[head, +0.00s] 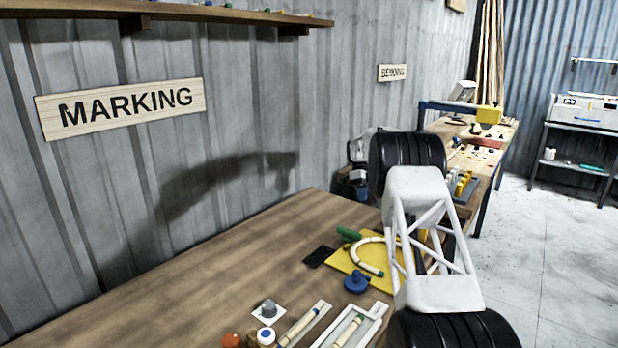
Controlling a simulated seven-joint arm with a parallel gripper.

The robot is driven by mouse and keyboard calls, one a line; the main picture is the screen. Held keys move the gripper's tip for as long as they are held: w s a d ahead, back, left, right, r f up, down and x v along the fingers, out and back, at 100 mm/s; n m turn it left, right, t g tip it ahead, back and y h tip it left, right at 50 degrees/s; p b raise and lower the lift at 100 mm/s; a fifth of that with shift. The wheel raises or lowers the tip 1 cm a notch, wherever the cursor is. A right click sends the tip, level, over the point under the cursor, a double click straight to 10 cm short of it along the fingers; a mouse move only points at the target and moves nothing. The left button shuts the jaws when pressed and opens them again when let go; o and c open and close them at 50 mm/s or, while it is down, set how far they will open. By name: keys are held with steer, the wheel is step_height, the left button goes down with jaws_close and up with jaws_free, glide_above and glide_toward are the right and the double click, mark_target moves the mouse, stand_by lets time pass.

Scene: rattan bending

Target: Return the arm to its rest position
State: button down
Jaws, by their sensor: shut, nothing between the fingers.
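My arm (425,185), with a white lattice link between two black joints, stands at the right of the head view, in front of the bench. My gripper does not show in this view. The wooden bench (230,270) runs along the wall below the arm. On it a yellow board (345,262) bears a curved pale rattan piece (362,252), partly hidden behind my arm.
A green-handled tool (348,234), a black pad (319,256) and a blue knob (356,282) lie around the board. White trays (352,326) with rods are at the front edge. A second bench (488,150) stands behind. The left bench top and right floor are clear.

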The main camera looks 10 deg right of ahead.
steer(key=s+a+r+n+t, duration=0.1)
steer(key=s+a+r+n, duration=0.15)
steer(key=s+r, duration=0.45)
steer(key=s+a+r+n+t, duration=0.1)
steer(key=s+a+r+n, duration=0.1)
steer(key=s+r+n, duration=0.35)
steer(key=s+a+r+n+t, duration=0.1)
steer(key=s+a+r+n, duration=0.15)
steer(key=s, duration=0.45)
steer(key=s+a+r+n+t, duration=0.1)
steer(key=s+r, duration=0.3)
steer(key=s, duration=0.3)
steer(key=s+a+r+n+t, duration=0.1)
steer(key=s+a+r+n, duration=0.15)
steer(key=s, duration=0.45)
steer(key=s+a+n+t, duration=0.2)
steer(key=s+n, duration=0.4)
steer(key=s, duration=1.4)
steer(key=s+a+f+n+t, duration=0.1)
steer(key=s+f+n, duration=0.2)
steer(key=s, duration=0.6)
steer(key=s+a+f+n+t, duration=0.1)
steer(key=s+f+n, duration=0.2)
steer(key=s, duration=0.7)
step_height(320, 180, down, 3)
steer(key=shift+s+r+n+t, duration=0.1)
steer(key=shift+s+n+t, duration=0.2)
steer(key=shift+n+t, duration=0.1)
